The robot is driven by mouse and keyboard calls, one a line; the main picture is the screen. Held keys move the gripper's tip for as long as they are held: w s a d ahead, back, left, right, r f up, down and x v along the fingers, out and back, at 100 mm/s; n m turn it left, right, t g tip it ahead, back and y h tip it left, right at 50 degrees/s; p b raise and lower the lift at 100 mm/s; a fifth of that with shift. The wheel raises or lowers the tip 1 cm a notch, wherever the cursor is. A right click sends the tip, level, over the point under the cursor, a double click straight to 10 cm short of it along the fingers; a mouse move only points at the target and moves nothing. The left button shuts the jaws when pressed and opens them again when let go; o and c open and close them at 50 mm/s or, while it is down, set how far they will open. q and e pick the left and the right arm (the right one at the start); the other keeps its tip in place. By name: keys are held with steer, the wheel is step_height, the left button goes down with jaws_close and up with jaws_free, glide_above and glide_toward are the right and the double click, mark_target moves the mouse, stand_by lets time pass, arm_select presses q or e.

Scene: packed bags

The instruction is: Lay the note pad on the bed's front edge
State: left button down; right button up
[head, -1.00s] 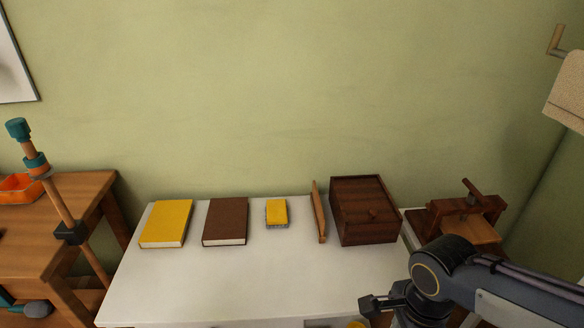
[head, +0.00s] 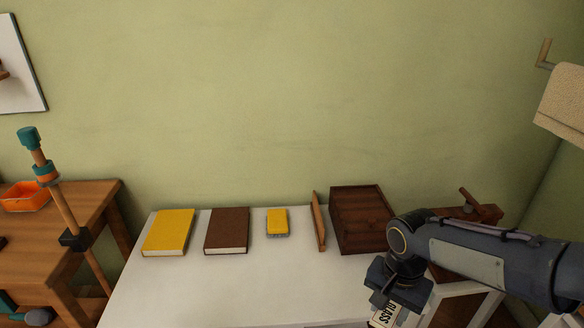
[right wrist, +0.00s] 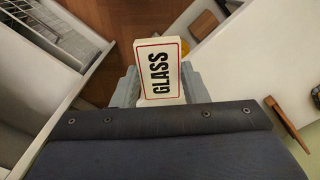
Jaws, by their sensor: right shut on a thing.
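My right gripper (head: 390,298) is at the lower right of the head view, beside the right front part of the white tabletop (head: 230,285). It is shut on a white pad (head: 388,316) with a red border and the word GLASS. In the right wrist view the pad (right wrist: 160,70) stands out between the two grey fingers, its printed face to the camera. It appears held clear of any surface. A small yellow block (head: 277,221) with a grey underside lies on the tabletop. I cannot tell which surface is the bed. My left gripper is not in view.
A wooden press (head: 483,207) is partly hidden behind my right arm.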

steer(key=w+f+n, duration=0.4)
steer(key=w+n, duration=0.3)
steer(key=w, duration=0.1)
step_height(320, 180, up, 8)
steer(key=s+p, duration=0.1)
steer(key=p, duration=1.6)
steer(key=shift+s+d+n+p, duration=0.3)
steer(key=shift+d+p, duration=0.1)
